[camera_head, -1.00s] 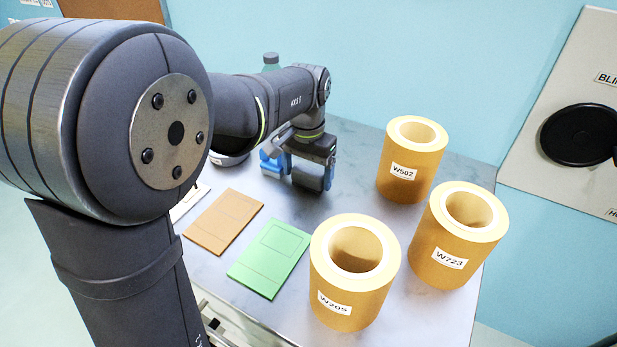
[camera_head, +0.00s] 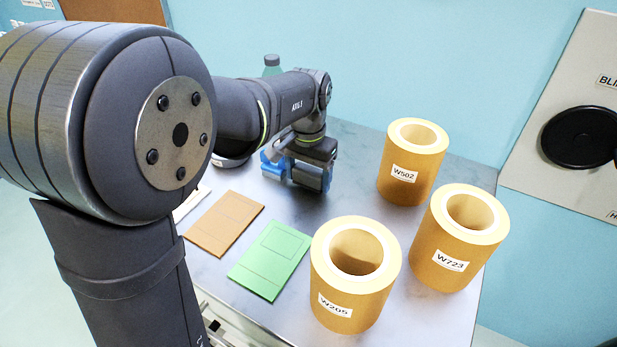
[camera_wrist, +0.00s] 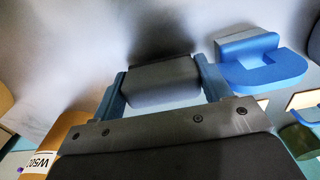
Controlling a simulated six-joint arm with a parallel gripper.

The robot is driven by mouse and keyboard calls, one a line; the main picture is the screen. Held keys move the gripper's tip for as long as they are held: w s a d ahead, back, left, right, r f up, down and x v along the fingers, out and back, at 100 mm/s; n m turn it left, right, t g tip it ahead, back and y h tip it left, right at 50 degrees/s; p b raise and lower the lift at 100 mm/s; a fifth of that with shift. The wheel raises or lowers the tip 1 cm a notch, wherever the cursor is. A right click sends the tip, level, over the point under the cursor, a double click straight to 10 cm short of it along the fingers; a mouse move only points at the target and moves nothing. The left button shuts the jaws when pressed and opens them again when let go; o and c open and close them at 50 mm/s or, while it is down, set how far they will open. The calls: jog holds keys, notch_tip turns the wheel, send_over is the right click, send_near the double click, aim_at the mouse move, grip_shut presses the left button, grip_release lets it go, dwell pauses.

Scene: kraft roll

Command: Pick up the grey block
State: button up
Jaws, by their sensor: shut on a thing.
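The grey block (camera_wrist: 162,82) sits between the two blue fingers of my gripper (camera_wrist: 163,88) in the wrist view, with a finger against each end. My gripper is shut on it. In the head view my gripper (camera_head: 308,182) is low over the table, and the grey block (camera_head: 306,178) shows as a dark shape between the fingers. I cannot tell whether the block touches the table.
A blue hook-shaped object (camera_wrist: 262,66) lies beside my gripper. Three kraft rolls, W502 (camera_head: 402,188), W205 (camera_head: 345,295) and W723 (camera_head: 440,250), stand upright to the right. A brown card (camera_head: 222,225) and a green card (camera_head: 268,262) lie in front, and a bottle (camera_head: 271,64) stands behind my arm.

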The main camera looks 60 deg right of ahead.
notch_tip(320, 180, up, 3)
jog(key=shift+f, duration=0.1)
jog(key=s+a+r, duration=0.3)
jog(key=s+r, duration=0.4)
jog(key=s, duration=0.3)
jog(key=w+a+f, duration=0.1)
jog(key=w+a, duration=0.4)
jog(key=w, duration=0.6)
jog(key=w+a+f, duration=0.1)
jog(key=w+a, duration=0.4)
jog(key=w, duration=0.6)
jog(key=w+a+f, duration=0.1)
jog(key=w+a, duration=0.4)
jog(key=w, duration=0.7)
jog(key=shift+f, duration=2.8)
jog(key=shift+f, duration=0.75)
notch_tip(320, 180, up, 7)
